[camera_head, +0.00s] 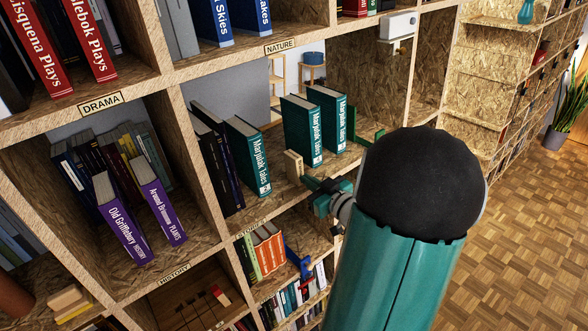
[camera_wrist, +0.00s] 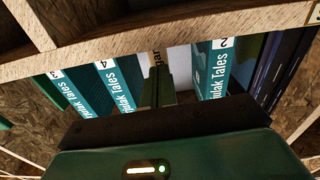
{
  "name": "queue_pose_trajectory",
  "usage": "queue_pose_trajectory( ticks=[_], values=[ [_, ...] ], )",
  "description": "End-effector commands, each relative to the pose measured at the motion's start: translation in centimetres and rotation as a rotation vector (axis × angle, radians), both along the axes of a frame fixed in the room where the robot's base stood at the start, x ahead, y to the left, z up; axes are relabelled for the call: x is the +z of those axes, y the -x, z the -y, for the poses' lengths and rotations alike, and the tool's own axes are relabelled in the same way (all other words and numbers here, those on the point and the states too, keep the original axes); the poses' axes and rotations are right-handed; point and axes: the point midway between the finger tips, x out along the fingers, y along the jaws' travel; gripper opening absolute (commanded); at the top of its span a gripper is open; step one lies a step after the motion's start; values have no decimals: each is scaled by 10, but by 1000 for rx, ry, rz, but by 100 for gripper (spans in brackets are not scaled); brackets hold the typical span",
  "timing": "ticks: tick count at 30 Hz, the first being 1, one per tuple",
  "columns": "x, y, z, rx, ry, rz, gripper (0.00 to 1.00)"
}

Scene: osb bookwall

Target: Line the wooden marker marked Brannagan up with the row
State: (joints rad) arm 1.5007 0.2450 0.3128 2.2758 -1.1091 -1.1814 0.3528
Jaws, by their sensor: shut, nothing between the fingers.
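The wooden marker (camera_head: 293,166) is a pale upright block in the bookshelf, between teal Marjulak Tales volumes. My green gripper (camera_head: 309,183) is in front of the marker. In the wrist view its fingers (camera_wrist: 157,84) are together, empty, and cover much of the marker. I cannot tell whether they touch it.
The shelf's front edge (camera_wrist: 120,52) crosses the wrist view close to my fingers. Dark books (camera_head: 220,160) stand left of the teal ones. A lower shelf holds orange books (camera_head: 268,248) and a blue object (camera_head: 298,263). Parquet floor (camera_head: 515,240) is clear at right.

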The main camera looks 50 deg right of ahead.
Motion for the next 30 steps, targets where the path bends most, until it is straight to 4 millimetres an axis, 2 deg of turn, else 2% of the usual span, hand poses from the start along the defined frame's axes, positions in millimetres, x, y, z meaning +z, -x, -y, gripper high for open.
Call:
queue_pose_trajectory(
  ticks=[30],
  values=[
    [0, -12, 3, 0, 1, 0, 0]
  ],
)
